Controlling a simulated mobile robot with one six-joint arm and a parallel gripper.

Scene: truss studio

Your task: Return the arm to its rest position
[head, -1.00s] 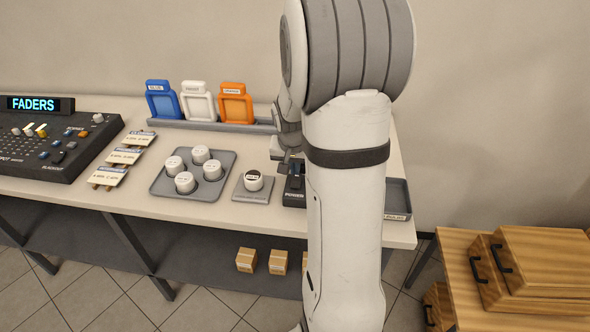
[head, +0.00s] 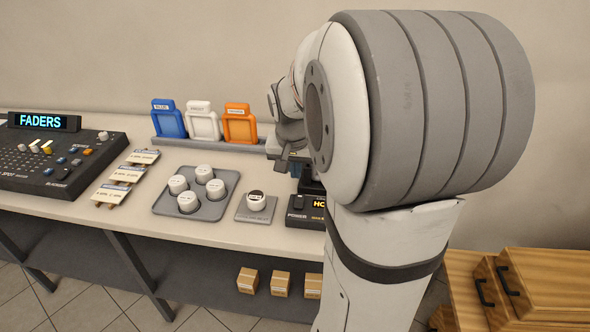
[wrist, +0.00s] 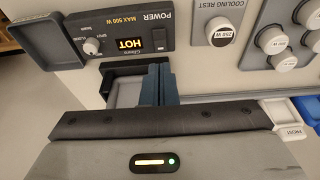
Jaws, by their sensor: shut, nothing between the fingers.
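My gripper shows in the wrist view (wrist: 157,84) with its blue-grey fingers together and nothing between them. It hangs over the table beside the dark power box (wrist: 125,38), whose display reads HOT. In the head view my gripper (head: 283,160) is small and partly hidden behind my large grey and white arm joint. There it is above the table, behind the power box (head: 304,212) and right of the orange frame (head: 254,127). My arm is bent, with its upper link rising in front of the table's right end.
Left of the box are the cooling rest (head: 243,215) with a white-sided, dark-topped piece and a grey tray (head: 225,208) with several white pieces. Blue and white frames stand at the back. A fader console (head: 60,155) is far left, wooden cases (head: 555,275) lower right.

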